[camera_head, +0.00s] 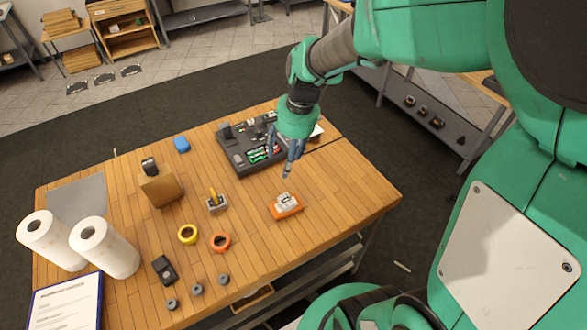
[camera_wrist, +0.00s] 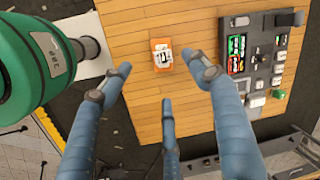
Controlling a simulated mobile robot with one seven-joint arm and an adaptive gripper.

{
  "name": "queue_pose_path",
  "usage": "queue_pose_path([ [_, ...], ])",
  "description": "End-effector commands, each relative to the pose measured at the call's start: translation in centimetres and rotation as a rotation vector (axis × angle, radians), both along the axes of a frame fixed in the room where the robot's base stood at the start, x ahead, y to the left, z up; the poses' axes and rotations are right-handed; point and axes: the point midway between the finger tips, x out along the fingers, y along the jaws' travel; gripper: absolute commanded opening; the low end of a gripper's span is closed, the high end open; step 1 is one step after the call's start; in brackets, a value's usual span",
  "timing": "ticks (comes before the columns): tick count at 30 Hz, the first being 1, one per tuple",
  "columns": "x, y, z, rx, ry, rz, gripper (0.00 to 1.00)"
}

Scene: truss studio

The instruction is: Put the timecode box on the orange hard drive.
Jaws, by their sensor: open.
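The orange hard drive (camera_head: 290,211) lies flat on the wooden table, near its right edge. A small white and grey box, which looks like the timecode box (camera_head: 285,201), sits on top of it. In the wrist view the white box (camera_wrist: 163,57) with dark markings lies over the orange drive (camera_wrist: 160,42), whose edges show around it. My gripper (camera_head: 285,168) is open and empty above the table, beyond the drive in the head view and apart from both. Its blue fingers (camera_wrist: 166,85) are spread in the wrist view, with nothing between them.
A dark equipment tray (camera_head: 237,156) with several small items stands behind the drive, near my gripper. Yellow tape (camera_head: 188,234), orange tape (camera_head: 220,242) and a grey holder (camera_head: 216,204) stand to the left. The table in front of the drive is clear.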

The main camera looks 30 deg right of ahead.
Motion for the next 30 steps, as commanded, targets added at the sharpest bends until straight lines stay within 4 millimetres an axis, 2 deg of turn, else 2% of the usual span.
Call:
queue_pose_path([
  [1,-0.7,0.7,1.5,-0.020,-0.030,0.052,0.61],
  [6,-3.4,2.6,5.6,-0.092,-0.116,0.240,0.61],
  [15,-8.9,5.3,11.3,-0.235,-0.261,0.556,0.61],
  [24,-14.3,6.8,14.7,-0.382,-0.381,0.826,0.61],
  [30,-16.1,7.0,15.5,-0.434,-0.415,0.911,0.61],
])
